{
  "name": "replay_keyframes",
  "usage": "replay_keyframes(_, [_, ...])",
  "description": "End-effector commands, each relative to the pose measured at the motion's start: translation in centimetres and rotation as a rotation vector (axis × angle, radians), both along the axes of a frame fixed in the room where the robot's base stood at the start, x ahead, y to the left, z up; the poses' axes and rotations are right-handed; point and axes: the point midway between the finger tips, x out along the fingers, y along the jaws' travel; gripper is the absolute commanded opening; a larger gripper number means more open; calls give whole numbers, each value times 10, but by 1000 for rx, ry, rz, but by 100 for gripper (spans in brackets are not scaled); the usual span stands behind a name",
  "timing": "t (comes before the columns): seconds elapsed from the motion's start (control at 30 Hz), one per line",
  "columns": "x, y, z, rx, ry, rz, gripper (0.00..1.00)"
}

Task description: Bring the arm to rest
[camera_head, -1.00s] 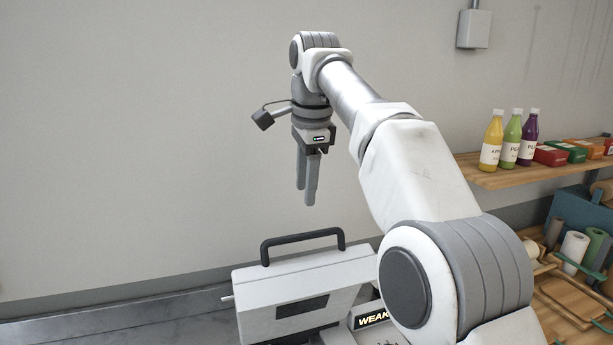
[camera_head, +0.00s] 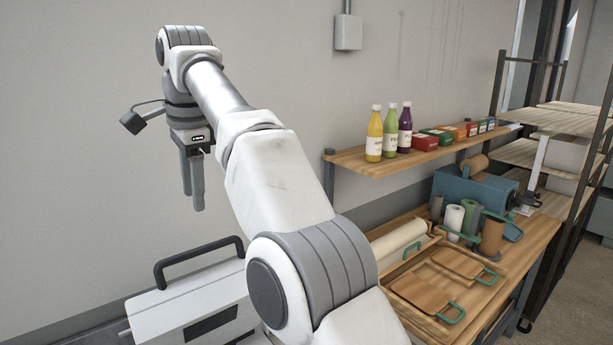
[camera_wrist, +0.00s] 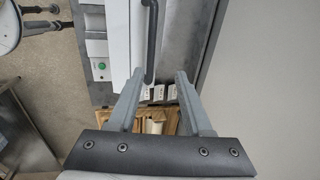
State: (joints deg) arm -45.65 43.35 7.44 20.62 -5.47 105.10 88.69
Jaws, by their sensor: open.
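My gripper (camera_head: 193,208) hangs from my raised arm at the left of the head view, fingers pointing down. It is empty, above and behind the white machine (camera_head: 205,300) with the black handle (camera_head: 199,259). In the wrist view my gripper's two fingers (camera_wrist: 156,76) are spread apart with nothing between them. The machine's black handle (camera_wrist: 151,42) shows beyond the fingertips there. My arm's white links cross the middle of the head view and hide part of the machine.
A wall shelf (camera_head: 350,158) holds several bottles and boxes. Below it, a wooden bench (camera_head: 535,240) carries boards, rolls and a blue dispenser (camera_head: 470,188). A dark-framed rack (camera_head: 545,270) stands at the right. The wall area left of my gripper is clear.

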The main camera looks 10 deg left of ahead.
Motion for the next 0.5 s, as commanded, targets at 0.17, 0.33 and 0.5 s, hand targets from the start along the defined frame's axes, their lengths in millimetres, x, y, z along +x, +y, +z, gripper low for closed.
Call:
replay_keyframes(0.17, [7, -18, 6, -3, -22, 26, 50])
replay_keyframes(0.33, [18, -59, 16, -14, -68, 92, 50])
replay_keyframes(0.5, [22, -106, 20, -33, -116, 162, 50])
